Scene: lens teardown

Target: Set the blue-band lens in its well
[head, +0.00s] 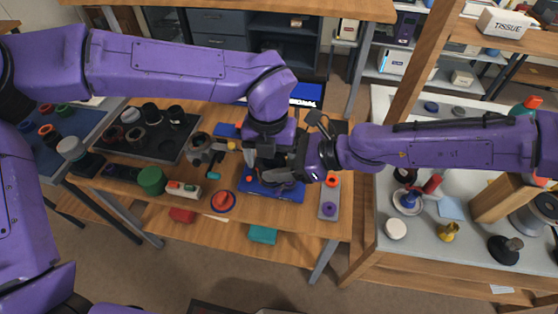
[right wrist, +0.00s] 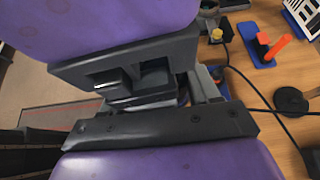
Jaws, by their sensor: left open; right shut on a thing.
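The two grippers meet close together over the blue tray (head: 290,192) on the wooden table. My left gripper (head: 267,158) is open and points down there. My right gripper (head: 287,174) reaches in from the right and is shut on a small dark thing, mostly hidden between its jaws. In the right wrist view the big jaw parts block most of the scene. I cannot tell whether the held thing is the blue-band lens; no blue band shows clearly. A dark tray (head: 158,149) at left holds several dark cylinders and rings.
A green cylinder (head: 151,181), a red-topped round piece (head: 223,201) and a grey strip with coloured rings (head: 330,201) stand near the grippers. A grey bench (head: 420,262) with several items is at right. In the right wrist view an orange-handled piece (right wrist: 275,48) and cables lie on the table.

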